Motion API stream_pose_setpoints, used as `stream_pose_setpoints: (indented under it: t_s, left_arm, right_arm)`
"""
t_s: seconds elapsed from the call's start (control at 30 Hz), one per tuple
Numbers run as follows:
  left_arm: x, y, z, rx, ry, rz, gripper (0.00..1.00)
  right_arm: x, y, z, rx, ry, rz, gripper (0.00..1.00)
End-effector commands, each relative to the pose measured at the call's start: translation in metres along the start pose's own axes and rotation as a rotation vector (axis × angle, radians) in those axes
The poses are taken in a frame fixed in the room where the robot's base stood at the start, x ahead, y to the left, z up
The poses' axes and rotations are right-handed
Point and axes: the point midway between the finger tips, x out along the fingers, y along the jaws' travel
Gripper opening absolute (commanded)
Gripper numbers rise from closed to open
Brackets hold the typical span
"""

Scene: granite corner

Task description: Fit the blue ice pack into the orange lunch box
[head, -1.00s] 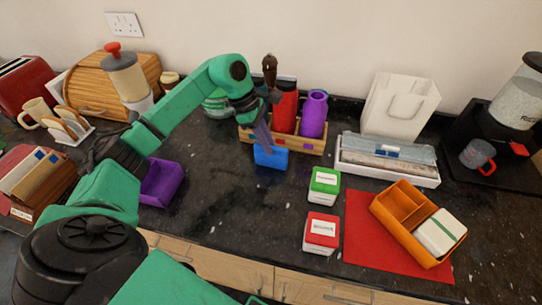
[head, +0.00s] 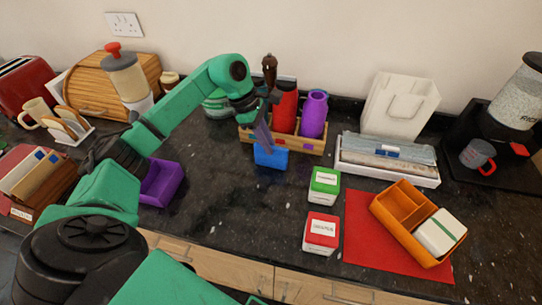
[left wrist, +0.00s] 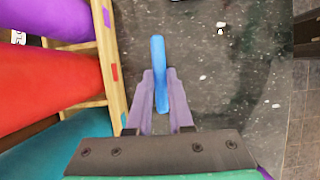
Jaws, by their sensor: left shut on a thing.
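The blue ice pack (head: 271,157) is upright in front of the wooden bottle rack. My left gripper (head: 268,143) is shut on its top edge. In the left wrist view the ice pack (left wrist: 159,70) shows edge-on between the two purple fingers of the left gripper (left wrist: 160,100). I cannot tell whether the pack touches the counter. The orange lunch box (head: 401,232) lies on a red mat at the right, well apart from the gripper. It has open compartments at the back left and a white box with a green stripe at its front right. My right gripper is not in view.
The wooden rack (head: 307,148) with red and purple bottles stands right behind the pack. A green-lidded box (head: 324,186) and a red box (head: 321,233) stand between the pack and the red mat (head: 364,248). A purple tub (head: 163,185) is left.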

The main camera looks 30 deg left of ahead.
Motion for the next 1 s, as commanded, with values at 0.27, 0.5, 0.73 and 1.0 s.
stream_pose_setpoints:
  t_s: [0.27, 0.5, 0.73, 1.0]
  left_arm:
    - [-0.001, 0.0, 0.0, 0.0, 0.0, 0.0, 0.0]
    - [-0.02, 0.001, 0.008, 0.003, -0.002, 0.005, 0.0]
    - [-0.08, 0.002, 0.034, 0.003, -0.003, 0.008, 0.0]
    - [-0.158, 0.001, 0.065, 0.001, 0.0, 0.006, 0.0]
  right_arm:
    - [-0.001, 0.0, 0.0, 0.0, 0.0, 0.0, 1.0]
    - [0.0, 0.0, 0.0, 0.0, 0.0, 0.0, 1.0]
    - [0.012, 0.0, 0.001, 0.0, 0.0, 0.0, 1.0]
    - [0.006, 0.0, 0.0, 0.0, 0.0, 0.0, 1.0]
